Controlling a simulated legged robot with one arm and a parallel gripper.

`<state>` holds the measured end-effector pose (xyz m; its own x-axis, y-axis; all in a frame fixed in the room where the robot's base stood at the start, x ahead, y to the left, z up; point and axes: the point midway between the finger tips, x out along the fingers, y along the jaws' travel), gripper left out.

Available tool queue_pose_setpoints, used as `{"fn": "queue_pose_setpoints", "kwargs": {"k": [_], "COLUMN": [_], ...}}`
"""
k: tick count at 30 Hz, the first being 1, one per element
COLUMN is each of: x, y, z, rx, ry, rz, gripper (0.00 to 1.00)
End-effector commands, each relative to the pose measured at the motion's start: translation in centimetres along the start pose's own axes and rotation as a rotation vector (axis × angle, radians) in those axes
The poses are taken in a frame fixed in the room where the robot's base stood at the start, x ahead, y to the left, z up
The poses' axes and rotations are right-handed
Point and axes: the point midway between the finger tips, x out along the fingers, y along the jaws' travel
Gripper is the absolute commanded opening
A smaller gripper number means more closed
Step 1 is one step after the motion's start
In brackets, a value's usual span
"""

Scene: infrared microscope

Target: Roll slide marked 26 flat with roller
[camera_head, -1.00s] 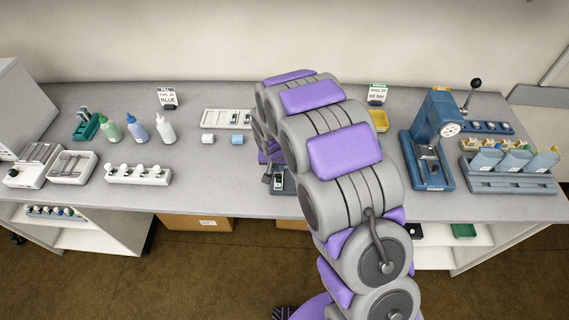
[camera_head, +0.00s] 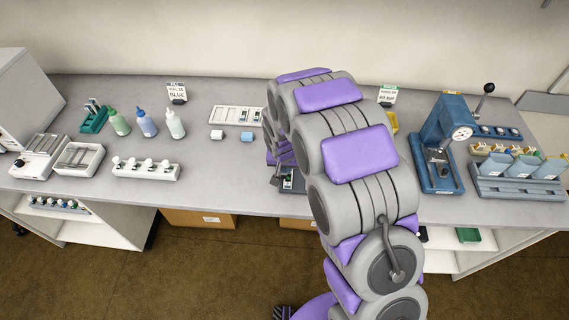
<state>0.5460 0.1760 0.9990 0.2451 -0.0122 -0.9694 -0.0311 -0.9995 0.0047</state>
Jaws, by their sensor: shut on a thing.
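A small slide (camera_head: 289,181) with white and green on it lies on a dark flat holder (camera_head: 299,185) near the front edge of the bench. Its number is too small to read. My gripper (camera_head: 276,179) is low at the left side of this holder, mostly hidden behind my purple and grey arm. It is shut on a small dark thing, which appears to be the roller. I cannot tell whether the roller touches the slide.
A white slide tray (camera_head: 222,115), two small blocks and several bottles stand to the left. A white rack (camera_head: 146,171) is at front left. A blue press (camera_head: 437,150) and a blue-grey rack (camera_head: 515,187) stand to the right. The bench front between the white rack and my gripper is clear.

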Motion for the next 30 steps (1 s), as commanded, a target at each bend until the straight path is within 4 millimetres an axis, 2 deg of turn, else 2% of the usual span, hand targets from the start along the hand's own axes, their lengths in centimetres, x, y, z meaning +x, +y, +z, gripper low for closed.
{"fn": "queue_pose_setpoints", "kwargs": {"k": [6, 18, 30], "x": [-0.1, 0.6, 0.7], "y": [0.7, -0.4, 0.5], "z": [-0.1, -1.4, -2.1], "rx": [0.005, 0.0, 0.004], "ry": [-0.001, 0.0, -0.002], "rz": [-0.007, 0.004, -0.004], "gripper": [0.0, 0.0, 0.0]}}
